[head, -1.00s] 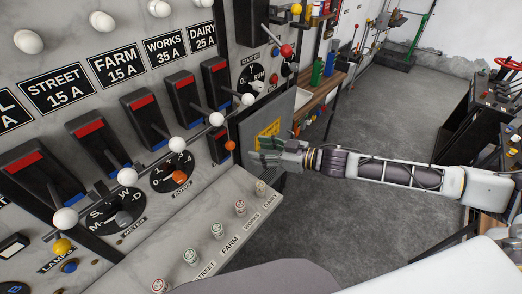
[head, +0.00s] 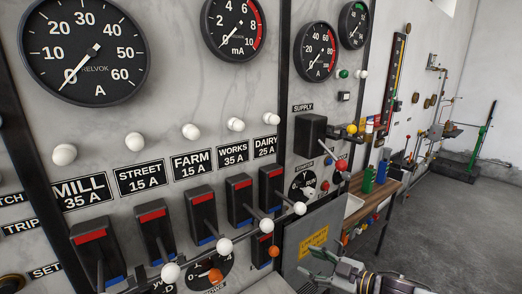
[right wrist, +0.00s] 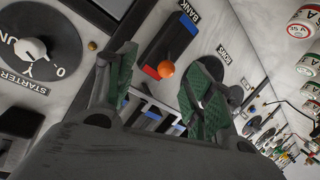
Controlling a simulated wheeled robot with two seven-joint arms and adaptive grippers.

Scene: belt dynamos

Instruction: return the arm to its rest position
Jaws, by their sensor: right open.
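My right gripper (head: 318,268) is at the bottom edge of the head view, right of centre. It is in front of a grey box (head: 290,250) with a yellow label. Most of the right arm is cut off below the frame. In the right wrist view the same gripper (right wrist: 160,82) shows two green-padded fingers spread apart with nothing between them. Behind the fingers are an orange ball knob (right wrist: 166,69) and a panel. My left gripper does not show.
The marble switch panel (head: 180,100) fills the left and middle, with several gauges and white-knobbed levers projecting from it. A red-knobbed lever (head: 341,165) juts out near the gripper. A wooden bench (head: 378,205) with bottles stands beyond. The grey floor (head: 450,225) at right is clear.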

